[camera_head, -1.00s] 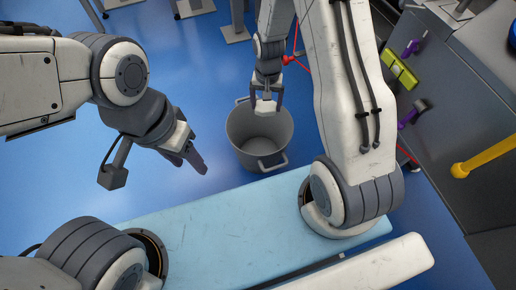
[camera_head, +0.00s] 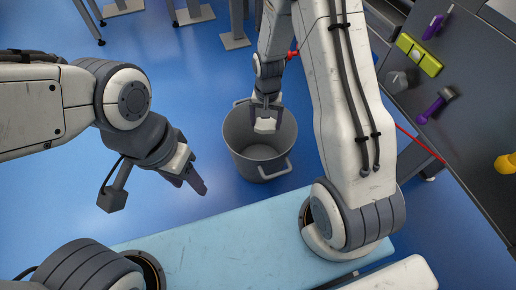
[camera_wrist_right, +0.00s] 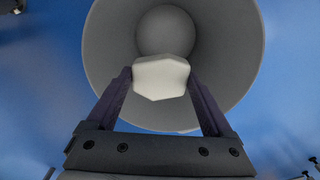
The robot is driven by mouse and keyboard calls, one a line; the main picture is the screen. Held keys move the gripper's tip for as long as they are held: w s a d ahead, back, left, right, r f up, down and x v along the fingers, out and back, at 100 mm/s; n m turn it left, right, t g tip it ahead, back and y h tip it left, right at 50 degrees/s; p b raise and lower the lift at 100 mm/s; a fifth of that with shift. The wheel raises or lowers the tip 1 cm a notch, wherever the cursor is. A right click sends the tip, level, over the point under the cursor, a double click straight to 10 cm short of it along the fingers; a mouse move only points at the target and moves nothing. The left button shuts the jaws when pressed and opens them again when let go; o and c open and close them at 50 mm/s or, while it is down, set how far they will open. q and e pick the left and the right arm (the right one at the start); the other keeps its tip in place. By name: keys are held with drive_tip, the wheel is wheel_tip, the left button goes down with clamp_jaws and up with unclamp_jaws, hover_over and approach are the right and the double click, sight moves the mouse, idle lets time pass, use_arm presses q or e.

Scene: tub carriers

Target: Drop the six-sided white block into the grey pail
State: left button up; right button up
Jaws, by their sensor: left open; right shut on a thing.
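The six-sided white block (camera_head: 265,126) is held between the fingers of my right gripper (camera_head: 266,118), which is shut on it. It also shows in the right wrist view (camera_wrist_right: 160,79), between the two fingertips. The grey pail (camera_head: 240,158) stands upright on the blue floor, with handles at its rim. The block is over the pail's opening in both views; its exact height above the rim is hard to tell. The visible inside of the pail looks empty. My left gripper (camera_head: 194,182) is open and empty, left of the pail and apart from it.
A dark worktop at the right holds a yellow-green block (camera_head: 419,54), a grey faceted piece (camera_head: 396,82), purple-handled items (camera_head: 437,104) and a yellow object (camera_head: 506,163). Table legs stand at the back. The blue floor around the pail is mostly clear.

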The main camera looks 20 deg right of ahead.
drive_tip(key=shift+f, duration=0.15)
drive_tip(key=o, duration=1.1)
wheel_tip(320, 180, up, 10)
drive_tip(key=p, duration=0.6)
drive_tip(key=shift+r, duration=0.25)
